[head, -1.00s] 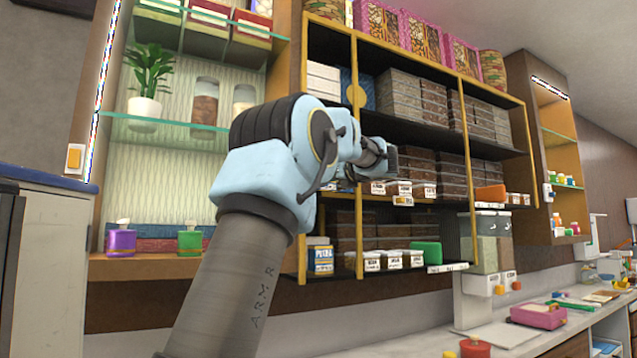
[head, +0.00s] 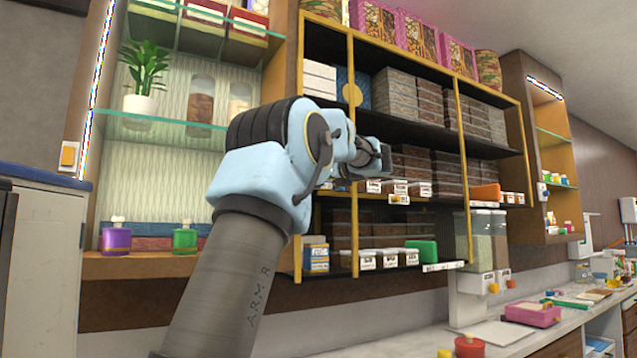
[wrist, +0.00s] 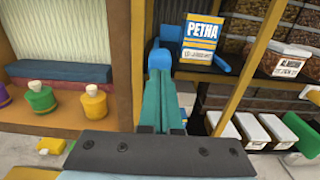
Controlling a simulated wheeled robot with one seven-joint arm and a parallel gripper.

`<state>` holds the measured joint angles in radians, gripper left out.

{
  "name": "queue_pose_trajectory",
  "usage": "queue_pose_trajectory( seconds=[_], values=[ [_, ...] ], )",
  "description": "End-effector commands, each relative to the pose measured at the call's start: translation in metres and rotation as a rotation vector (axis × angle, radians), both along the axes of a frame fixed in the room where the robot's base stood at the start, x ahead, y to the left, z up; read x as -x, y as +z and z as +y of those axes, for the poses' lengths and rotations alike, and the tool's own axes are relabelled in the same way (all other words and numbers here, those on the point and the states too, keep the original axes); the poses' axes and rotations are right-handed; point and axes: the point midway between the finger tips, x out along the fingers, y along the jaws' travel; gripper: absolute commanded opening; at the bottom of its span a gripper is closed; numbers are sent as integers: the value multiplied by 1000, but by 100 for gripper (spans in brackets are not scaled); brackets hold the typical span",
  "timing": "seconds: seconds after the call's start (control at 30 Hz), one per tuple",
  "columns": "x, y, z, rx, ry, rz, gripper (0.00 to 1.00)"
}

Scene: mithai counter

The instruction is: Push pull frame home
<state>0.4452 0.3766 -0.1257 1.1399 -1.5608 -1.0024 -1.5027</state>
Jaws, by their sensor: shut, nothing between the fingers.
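A yellow-edged upright frame (head: 353,225) stands at the left end of the shelf unit; I take it for the pull frame, but its edges merge with the unit. I cannot tell whether the fingertips touch the frame. In the head view my wrist is in front of the middle shelves, and the fingertips are not clear.
White-lidded tubs (head: 378,258) and a green box (head: 422,252) line the lower shelf. Purple (head: 116,238) and green (head: 185,238) jars stand on the ledge at left. Grain dispensers (head: 482,240) and a counter are at right. A glass shelf (head: 160,127) lies left of my arm.

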Motion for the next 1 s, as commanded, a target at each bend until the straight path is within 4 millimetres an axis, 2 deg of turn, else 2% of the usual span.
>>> queue_pose_trajectory(
  seconds=[0.63, 1.0],
  values=[
    [56, -2, -26, 0, 0, -1, 0],
    [61, 0, -28, 1, 1, 0, 0]
  ],
)
